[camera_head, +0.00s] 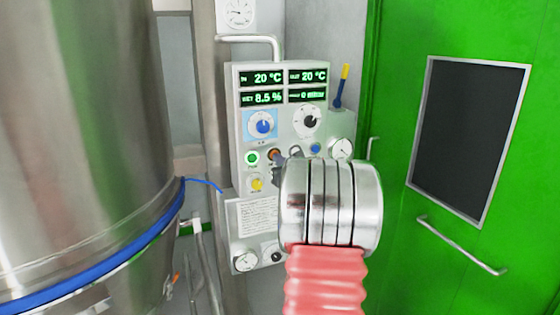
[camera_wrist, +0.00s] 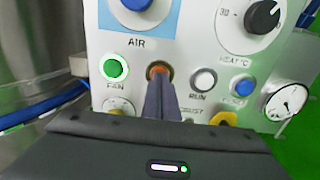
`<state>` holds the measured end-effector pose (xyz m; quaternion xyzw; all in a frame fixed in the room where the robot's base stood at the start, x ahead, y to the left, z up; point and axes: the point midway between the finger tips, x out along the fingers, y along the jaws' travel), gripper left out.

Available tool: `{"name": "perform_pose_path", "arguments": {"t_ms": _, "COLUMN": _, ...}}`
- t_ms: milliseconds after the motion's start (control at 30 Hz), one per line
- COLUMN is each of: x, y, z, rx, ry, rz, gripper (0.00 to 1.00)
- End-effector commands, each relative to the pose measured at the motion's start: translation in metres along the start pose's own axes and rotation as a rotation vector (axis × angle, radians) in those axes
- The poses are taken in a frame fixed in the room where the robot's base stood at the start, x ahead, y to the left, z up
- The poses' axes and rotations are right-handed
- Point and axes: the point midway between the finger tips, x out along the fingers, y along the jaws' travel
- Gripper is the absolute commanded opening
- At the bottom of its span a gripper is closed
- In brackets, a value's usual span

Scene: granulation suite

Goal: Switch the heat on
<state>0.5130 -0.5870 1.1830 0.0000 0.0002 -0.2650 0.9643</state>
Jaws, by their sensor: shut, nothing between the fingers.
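The grey control panel (camera_head: 236,125) carries an orange-red round button (camera_wrist: 159,70) between the green FAN button (camera_wrist: 114,69) and the white RUN button (camera_wrist: 203,80). Its label is hidden behind my fingers. My gripper (camera_wrist: 160,84) is shut and empty. Its fingertips overlap the lower part of the orange-red button; I cannot tell whether they touch it. In the head view the fingertips point at this button (camera_head: 273,154), and my wrist hides part of the panel. A black dial (camera_wrist: 262,16) marked HEAT °C sits at upper right. The displays (camera_head: 284,86) show 20 °C twice and 8.5 %.
A blue AIR knob (camera_head: 263,125) is above the button row. A blue button (camera_wrist: 243,86), a yellow knob (camera_wrist: 224,119) and a gauge (camera_wrist: 288,101) are close by. A steel vessel (camera_head: 80,130) stands left, a green door (camera_head: 400,90) right.

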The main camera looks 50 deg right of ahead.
Motion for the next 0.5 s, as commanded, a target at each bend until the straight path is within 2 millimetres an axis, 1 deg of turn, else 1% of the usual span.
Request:
{"name": "perform_pose_path", "arguments": {"t_ms": 133, "x": 0.004, "y": 0.0, "z": -0.001, "rx": 0.0, "ry": 0.0, "rz": 0.0, "gripper": 0.0}}
{"name": "perform_pose_path", "arguments": {"t_ms": 300, "x": 0.018, "y": 0.0, "z": 0.0, "rx": 0.0, "ry": -0.001, "rz": 0.001, "gripper": 0.0}}
{"name": "perform_pose_path", "arguments": {"t_ms": 500, "x": 0.022, "y": 0.0, "z": 0.0, "rx": 0.001, "ry": -0.001, "rz": -0.001, "gripper": 0.0}}
